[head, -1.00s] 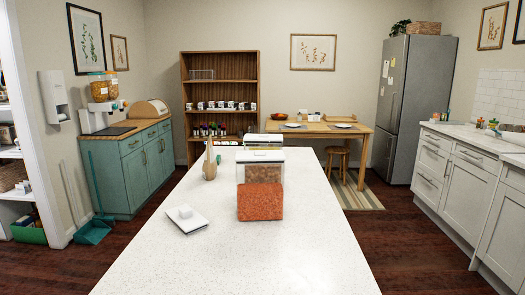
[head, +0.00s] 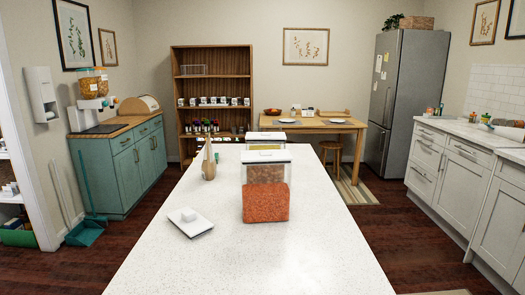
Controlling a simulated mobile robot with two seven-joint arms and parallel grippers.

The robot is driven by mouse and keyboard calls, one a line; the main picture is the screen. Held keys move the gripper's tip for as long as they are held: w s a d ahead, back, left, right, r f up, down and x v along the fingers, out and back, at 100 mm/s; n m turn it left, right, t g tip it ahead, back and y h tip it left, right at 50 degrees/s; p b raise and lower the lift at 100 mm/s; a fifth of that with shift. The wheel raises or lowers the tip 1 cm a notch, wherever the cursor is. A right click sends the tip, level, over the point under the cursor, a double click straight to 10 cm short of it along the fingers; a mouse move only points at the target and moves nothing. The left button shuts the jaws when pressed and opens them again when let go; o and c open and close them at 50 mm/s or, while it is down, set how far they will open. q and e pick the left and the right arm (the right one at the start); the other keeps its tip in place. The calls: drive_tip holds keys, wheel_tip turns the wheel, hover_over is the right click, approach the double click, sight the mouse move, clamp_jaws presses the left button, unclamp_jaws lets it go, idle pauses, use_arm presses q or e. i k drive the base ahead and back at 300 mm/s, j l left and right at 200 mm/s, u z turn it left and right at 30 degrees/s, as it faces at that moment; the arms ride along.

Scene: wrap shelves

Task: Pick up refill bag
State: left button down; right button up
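A tan, upright, tapered item (head: 208,161) stands on the white counter (head: 240,265), left of the clear containers. It may be the refill bag, but it is too small to be sure. The front clear container (head: 265,190) holds orange-red grains low down, with a paler layer showing above. A second clear container (head: 266,138) stands behind it, partly hidden. A white square lid with a raised knob (head: 190,221) lies flat on the counter, front left of the containers. Neither of my grippers is in view.
A teal cabinet (head: 120,165) with a food dispenser (head: 92,88) stands at the left. A wooden shelf (head: 212,60) with several jars is at the back, beside a wooden table (head: 340,126). White cabinets (head: 455,185) line the right. The near counter is clear.

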sight(208, 168)
drive_tip(key=u, duration=2.75)
drive_tip(key=i+j+u, duration=0.1)
drive_tip(key=u, duration=0.2)
drive_tip(key=i+u, duration=0.25)
drive_tip(key=i+z, duration=0.9)
drive_tip(key=i+l+z, duration=0.1)
drive_tip(key=i+z, duration=0.65)
drive_tip(key=z, duration=0.2)
drive_tip(key=i+z, duration=0.7)
drive_tip(key=i, duration=0.25)
